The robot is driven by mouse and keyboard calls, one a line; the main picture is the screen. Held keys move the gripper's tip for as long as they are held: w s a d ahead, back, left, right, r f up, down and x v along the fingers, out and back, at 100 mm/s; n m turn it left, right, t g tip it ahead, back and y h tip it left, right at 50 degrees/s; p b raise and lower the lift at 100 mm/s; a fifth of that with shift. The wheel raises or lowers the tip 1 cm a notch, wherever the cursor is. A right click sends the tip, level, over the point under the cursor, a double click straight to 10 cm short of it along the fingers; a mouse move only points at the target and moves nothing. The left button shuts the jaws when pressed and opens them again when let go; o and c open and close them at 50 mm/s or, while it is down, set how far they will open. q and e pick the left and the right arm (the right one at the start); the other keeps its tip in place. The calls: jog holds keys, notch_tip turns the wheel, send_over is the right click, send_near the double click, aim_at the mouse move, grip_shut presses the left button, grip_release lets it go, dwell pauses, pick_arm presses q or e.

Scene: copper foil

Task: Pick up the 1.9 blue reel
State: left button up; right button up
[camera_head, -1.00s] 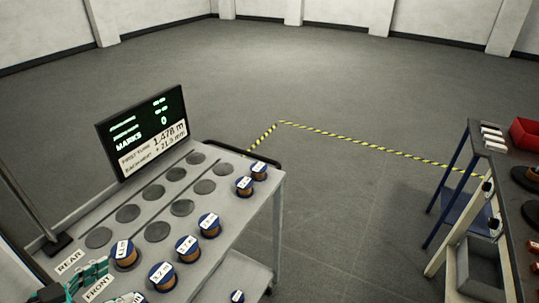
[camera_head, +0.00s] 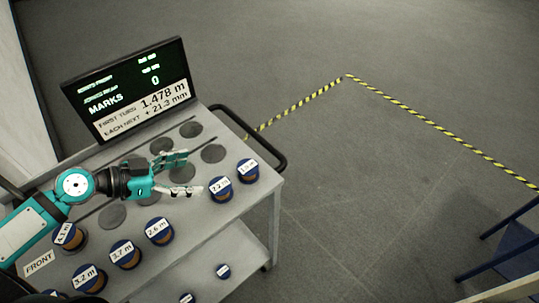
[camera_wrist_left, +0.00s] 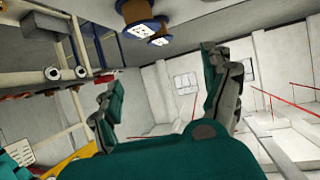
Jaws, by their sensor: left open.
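The 1.9 blue reel (camera_head: 248,171), a copper-wound spool with a blue top and white label, stands at the right edge of the cart top in the head view. Beside it on the left is the 2.2 reel (camera_head: 220,189). My left gripper (camera_head: 191,172) is open and empty above the cart, its fingers pointing right toward these two reels, left of them and apart. The left wrist view shows two reels at its top, a nearer one (camera_wrist_left: 137,14) and a farther one (camera_wrist_left: 160,34); their labels are unreadable there. My right gripper is not in view.
Several other labelled reels, such as the 2.6 reel (camera_head: 159,231) and 2.7 reel (camera_head: 125,254), stand along the front of the grey cart (camera_head: 205,232). Dark round pads (camera_head: 213,153) fill the rear. A display (camera_head: 130,90) stands behind. A black handle (camera_head: 268,158) borders the right end.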

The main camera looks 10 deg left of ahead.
pick_arm(q)
jog(key=p, duration=0.4)
send_near(246, 167)
jog(key=x, duration=0.4)
jog(key=shift+w+d+r, duration=0.1)
jog(key=shift+d+r, duration=0.2)
jog(key=shift+w+d+f, duration=0.25)
jog(key=shift+d+f, duration=0.1)
jog(key=p+x, duration=0.2)
jog(key=x, duration=0.2)
jog(key=shift+w+a+f, duration=0.1)
jog(key=shift+w+f, duration=0.05)
jog(key=shift+w+d+f, duration=0.3)
jog(key=shift+d, duration=0.1)
jog(key=shift+a, duration=0.1)
jog(key=c, duration=1.3)
